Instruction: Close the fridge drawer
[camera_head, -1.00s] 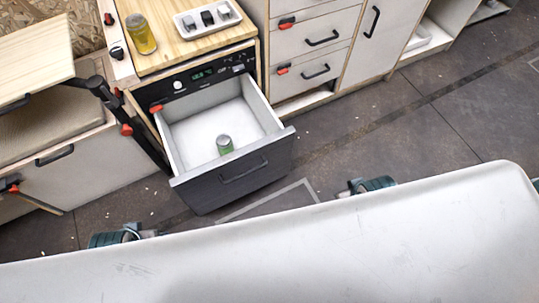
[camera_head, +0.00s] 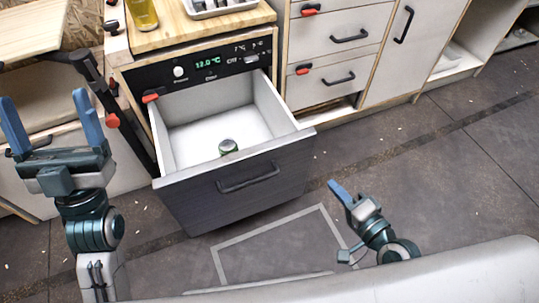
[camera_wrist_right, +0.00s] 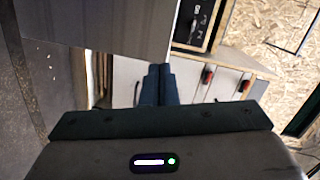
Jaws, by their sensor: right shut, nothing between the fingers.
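The fridge drawer (camera_head: 285,160) is pulled out, with a dark grey front, a black bar handle (camera_head: 248,180) and white inner walls. A small green can (camera_head: 228,147) stands inside it. My right gripper (camera_head: 334,186) is shut and empty, right of the drawer front and apart from it. In the right wrist view its fingers (camera_wrist_right: 159,72) are together, below a grey panel (camera_wrist_right: 105,22) that looks like the drawer front. My left gripper (camera_head: 46,98) is open and empty, left of the drawer, its two blue fingers spread wide.
A black control panel (camera_head: 205,70) with a green display sits above the drawer. The wooden top (camera_head: 185,30) holds a yellow glass (camera_head: 142,14) and a white tray (camera_head: 210,8). Cabinets (camera_head: 340,50) stand to the right. The floor (camera_head: 430,165) at right is clear.

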